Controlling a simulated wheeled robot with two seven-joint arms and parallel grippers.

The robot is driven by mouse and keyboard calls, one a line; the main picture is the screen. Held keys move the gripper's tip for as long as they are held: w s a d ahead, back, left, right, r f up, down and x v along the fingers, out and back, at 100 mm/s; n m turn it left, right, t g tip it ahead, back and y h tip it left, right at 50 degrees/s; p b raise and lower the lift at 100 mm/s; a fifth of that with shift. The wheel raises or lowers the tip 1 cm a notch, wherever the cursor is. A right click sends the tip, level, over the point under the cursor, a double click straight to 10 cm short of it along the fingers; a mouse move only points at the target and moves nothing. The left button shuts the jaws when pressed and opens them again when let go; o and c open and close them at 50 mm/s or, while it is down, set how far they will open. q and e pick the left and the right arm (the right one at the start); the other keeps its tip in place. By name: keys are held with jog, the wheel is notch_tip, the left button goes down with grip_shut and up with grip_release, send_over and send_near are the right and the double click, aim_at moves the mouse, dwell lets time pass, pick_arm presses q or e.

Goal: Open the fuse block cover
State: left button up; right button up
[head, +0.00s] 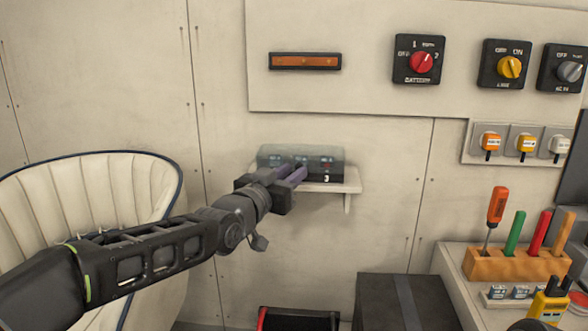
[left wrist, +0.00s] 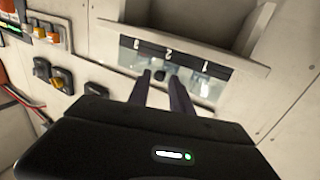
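The fuse block (head: 330,177) sits on a small white wall shelf, with a clear cover (head: 300,151) lying over it, seemingly closed. In the left wrist view the fuse block (left wrist: 205,68) appears upside down, with labels 1, 2 and 3 on a dark strip. A small dark knob (left wrist: 160,75) shows at the front of the cover. My left gripper (head: 301,172) is at the front of the block. In the left wrist view its fingers (left wrist: 160,79) are apart, with the knob between their tips; I cannot tell whether they touch it. My right gripper is out of view.
The shelf (head: 345,184) juts from the wall below a switch panel (head: 365,85). A cream seat (head: 95,195) is at the left. A dark box (head: 400,300) stands below right, beside a bench with a wooden tool rack (head: 510,265).

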pick_arm(q)
jog(key=shift+w+d, duration=0.25)
jog(key=shift+w, duration=0.45)
grip_shut()
dwell(1.0)
